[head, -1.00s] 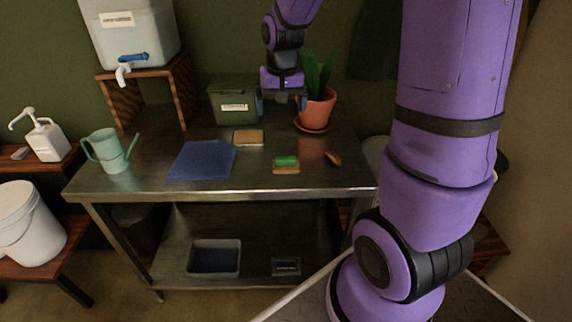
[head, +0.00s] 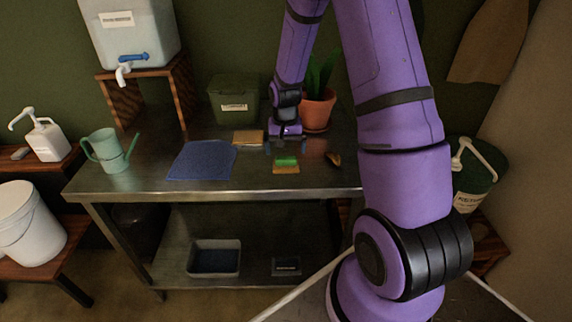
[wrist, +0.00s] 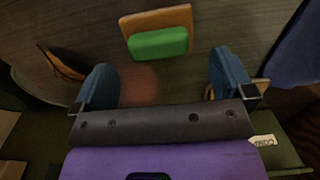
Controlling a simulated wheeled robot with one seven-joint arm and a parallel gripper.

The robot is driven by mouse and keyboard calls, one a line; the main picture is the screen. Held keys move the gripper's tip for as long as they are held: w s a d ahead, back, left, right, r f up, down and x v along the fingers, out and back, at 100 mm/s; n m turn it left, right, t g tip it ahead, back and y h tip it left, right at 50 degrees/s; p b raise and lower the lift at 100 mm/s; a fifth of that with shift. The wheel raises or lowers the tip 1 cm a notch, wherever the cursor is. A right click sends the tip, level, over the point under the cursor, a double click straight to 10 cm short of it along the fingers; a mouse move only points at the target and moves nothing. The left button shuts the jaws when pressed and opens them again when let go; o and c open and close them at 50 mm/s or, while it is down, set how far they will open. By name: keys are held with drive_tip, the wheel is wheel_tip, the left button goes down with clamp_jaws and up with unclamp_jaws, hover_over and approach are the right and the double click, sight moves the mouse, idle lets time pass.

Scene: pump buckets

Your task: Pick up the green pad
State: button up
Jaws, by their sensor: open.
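The green pad (head: 286,160) lies on a tan block (head: 286,170) on the metal table, right of the table's middle. In the wrist view the green pad (wrist: 158,43) shows above the gap between my fingers, with the tan block (wrist: 155,19) under it. My gripper (head: 285,147) is low over the table, just behind the pad in the head view. In the wrist view my gripper (wrist: 163,88) is open, its two blue fingers wide apart with nothing between them. The pad lies beyond the fingertips; whether they touch the table I cannot tell.
A blue cloth (head: 202,160) and a tan sponge (head: 248,137) lie left of the gripper on the metal table (head: 150,185). A brown curved piece (head: 333,158) lies right of the pad. A potted plant (head: 318,108) and a green box (head: 233,100) stand behind. The table front is clear.

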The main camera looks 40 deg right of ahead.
sight(286, 157)
drive_tip(key=shift+d+f, duration=0.15)
drive_tip(key=shift+f, duration=2.65)
drive_tip(key=shift+c, duration=0.2)
drive_tip(key=c, duration=0.7)
drive_tip(key=shift+r, duration=0.1)
